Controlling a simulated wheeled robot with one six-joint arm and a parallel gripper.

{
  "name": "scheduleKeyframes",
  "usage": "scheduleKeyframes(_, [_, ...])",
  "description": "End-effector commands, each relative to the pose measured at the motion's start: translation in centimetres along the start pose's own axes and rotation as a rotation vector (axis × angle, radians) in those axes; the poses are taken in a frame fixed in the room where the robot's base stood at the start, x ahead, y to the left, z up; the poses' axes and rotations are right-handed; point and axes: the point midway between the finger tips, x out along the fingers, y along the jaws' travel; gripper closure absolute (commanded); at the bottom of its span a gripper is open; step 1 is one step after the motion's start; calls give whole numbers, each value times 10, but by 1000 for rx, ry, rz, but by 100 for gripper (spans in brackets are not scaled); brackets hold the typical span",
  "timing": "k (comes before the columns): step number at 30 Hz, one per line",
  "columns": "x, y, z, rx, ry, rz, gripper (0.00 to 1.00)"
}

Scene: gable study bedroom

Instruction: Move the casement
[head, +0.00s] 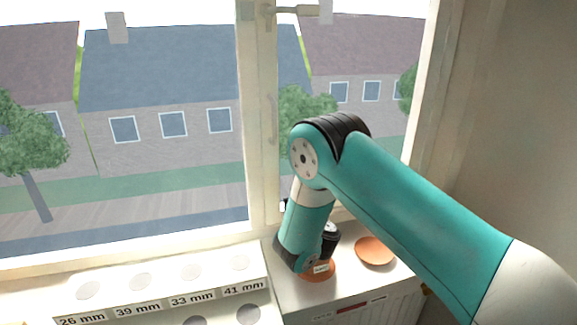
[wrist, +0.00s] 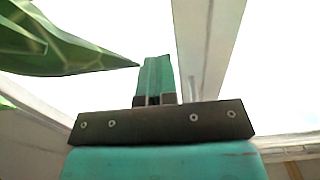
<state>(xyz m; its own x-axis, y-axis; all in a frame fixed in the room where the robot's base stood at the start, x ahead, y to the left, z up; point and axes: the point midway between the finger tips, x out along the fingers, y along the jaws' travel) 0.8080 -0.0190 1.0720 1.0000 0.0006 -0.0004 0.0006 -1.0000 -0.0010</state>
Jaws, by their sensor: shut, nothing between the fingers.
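The casement window fills the back of the head view, with a pale upright frame member (head: 259,150) between a wide left pane and a narrower right pane. A slim pale handle (head: 272,118) shows on this upright. A metal fitting (head: 297,10) sits near the top of it. I cannot tell how far the casement stands open. My gripper's fingers (wrist: 155,80) are together and empty in the wrist view, just left of a pale frame post (wrist: 207,50). In the head view my arm hides the fingers.
On the sill, a white board (head: 160,290) with size labels and round discs lies at the left. An orange disc (head: 375,251) lies right of my arm; another (head: 318,272) is partly hidden under it. A green leaf (wrist: 50,45) hangs close by at the left in the wrist view.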

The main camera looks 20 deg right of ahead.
Motion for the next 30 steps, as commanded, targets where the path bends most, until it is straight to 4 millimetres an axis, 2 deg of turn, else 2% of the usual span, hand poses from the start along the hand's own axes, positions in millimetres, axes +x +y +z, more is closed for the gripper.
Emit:
scheduleKeyframes(1, [7, 2, -9, 1, 1, 3, 100])
scheduleKeyframes(2, [11, 2, -9, 1, 2, 3, 100])
scheduleKeyframes(18, [86, 4, -4, 1, 2, 5, 100])
scheduleKeyframes(24, [99, 3, -1, -1, 2, 3, 100])
scheduleKeyframes(30, [101, 3, 0, -1, 1, 3, 100])
